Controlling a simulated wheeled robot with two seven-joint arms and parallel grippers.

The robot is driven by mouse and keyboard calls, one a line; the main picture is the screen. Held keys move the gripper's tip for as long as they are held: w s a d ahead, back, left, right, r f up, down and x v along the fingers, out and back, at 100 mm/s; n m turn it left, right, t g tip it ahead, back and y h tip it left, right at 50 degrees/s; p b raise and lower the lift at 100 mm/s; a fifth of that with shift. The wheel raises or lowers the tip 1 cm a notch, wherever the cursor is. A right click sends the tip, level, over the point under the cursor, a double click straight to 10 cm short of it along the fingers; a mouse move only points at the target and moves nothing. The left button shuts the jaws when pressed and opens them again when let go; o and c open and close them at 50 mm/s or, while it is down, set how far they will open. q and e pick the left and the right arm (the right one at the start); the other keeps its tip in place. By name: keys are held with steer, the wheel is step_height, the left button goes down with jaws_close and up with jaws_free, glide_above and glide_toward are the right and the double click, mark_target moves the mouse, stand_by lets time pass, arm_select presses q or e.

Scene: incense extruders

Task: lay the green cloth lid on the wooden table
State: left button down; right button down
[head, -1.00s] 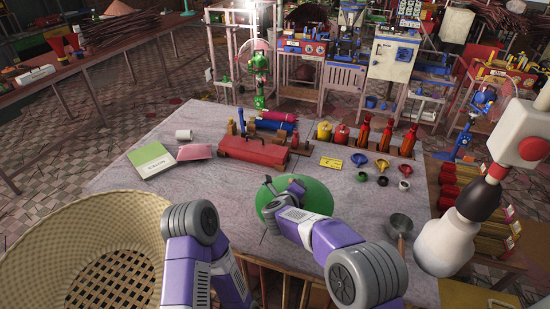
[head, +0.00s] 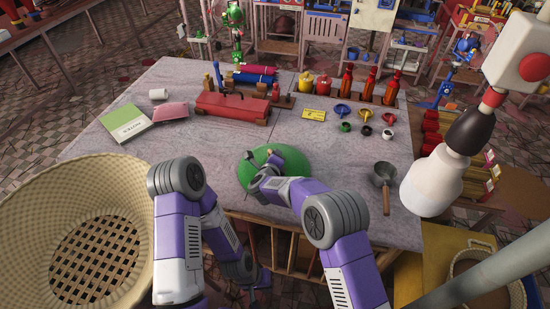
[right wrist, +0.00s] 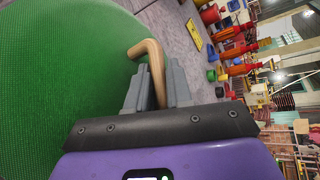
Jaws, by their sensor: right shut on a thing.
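The green cloth lid (head: 287,176) is a round, domed disc at the near part of the wooden table (head: 335,190), close to its front edge. In the right wrist view the lid (right wrist: 60,80) fills the left side. My right gripper (head: 256,163) is over the lid. Its grey fingers (right wrist: 163,88) are shut on the lid's bent wooden handle (right wrist: 147,50). I cannot tell whether the lid's underside touches the tabletop. My left gripper (head: 258,284) hangs low in front of the table edge, and its finger opening is unclear.
A large woven basket (head: 30,205) stands at the left. A red toolbox (head: 230,107), a green-and-white box (head: 128,122), bottles (head: 367,84) and small funnels (head: 343,111) occupy the table's back and left. A metal pan (head: 383,173) lies at the right.

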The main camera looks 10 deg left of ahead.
steer(key=shift+r, duration=0.1)
steer(key=c, duration=1.4)
jaws_free()
steer(key=shift+f, duration=0.2)
steer(key=shift+c, duration=0.2)
steer(key=o, duration=0.4)
steer(key=shift+r, duration=0.1)
steer(key=shift+r, duration=0.15)
steer(key=v, duration=1.2)
